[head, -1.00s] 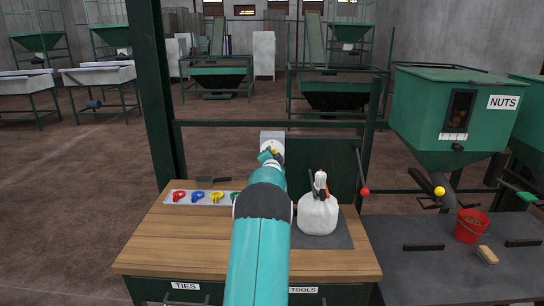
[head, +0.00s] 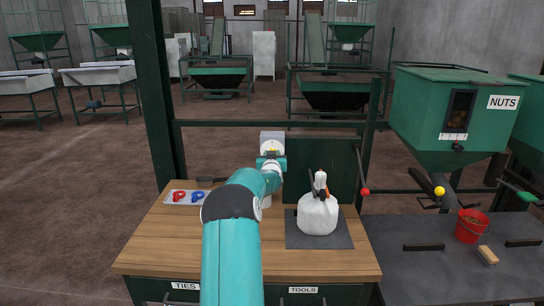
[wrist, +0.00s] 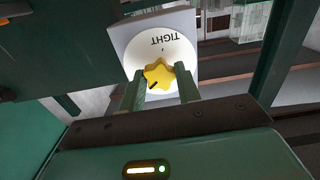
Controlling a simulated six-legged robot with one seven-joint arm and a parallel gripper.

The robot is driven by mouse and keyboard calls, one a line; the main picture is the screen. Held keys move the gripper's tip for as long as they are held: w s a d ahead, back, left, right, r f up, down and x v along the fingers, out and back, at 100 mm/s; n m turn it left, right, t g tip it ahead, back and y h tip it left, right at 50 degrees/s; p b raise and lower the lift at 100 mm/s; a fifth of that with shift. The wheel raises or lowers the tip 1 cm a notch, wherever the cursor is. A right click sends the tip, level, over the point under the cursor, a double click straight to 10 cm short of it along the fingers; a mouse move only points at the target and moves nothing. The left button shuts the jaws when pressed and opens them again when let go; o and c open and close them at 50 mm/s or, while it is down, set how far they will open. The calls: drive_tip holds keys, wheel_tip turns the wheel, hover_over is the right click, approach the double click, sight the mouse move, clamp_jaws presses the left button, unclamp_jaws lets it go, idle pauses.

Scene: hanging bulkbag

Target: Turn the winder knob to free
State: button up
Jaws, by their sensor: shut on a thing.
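The winder knob is a yellow star-shaped knob (wrist: 158,73) on a round white dial (wrist: 150,50). In the wrist view the dial reads TIGHT, upside down, and a dark mark on the knob points to the lower left. In the head view the grey winder box (head: 272,136) stands behind the wooden bench, and its knob is mostly hidden by my wrist. My gripper (wrist: 160,83) is shut on the knob, one green finger on each side. The FREE marking does not show.
A white bag (head: 318,214) stands on a dark mat on the wooden bench (head: 180,245). Red and blue ties lie on a tray (head: 170,199) at the left. A red-tipped lever (head: 364,190) stands at the right. A green post (head: 158,90) rises at the left.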

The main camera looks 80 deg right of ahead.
drive_tip(key=n, duration=1)
drive_tip(key=shift+r, duration=0.1)
drive_tip(key=shift+n, duration=0.4)
drive_tip(key=o, duration=1)
drive_tip(key=v, duration=1.3)
drive_tip(key=shift+a, duration=0.4)
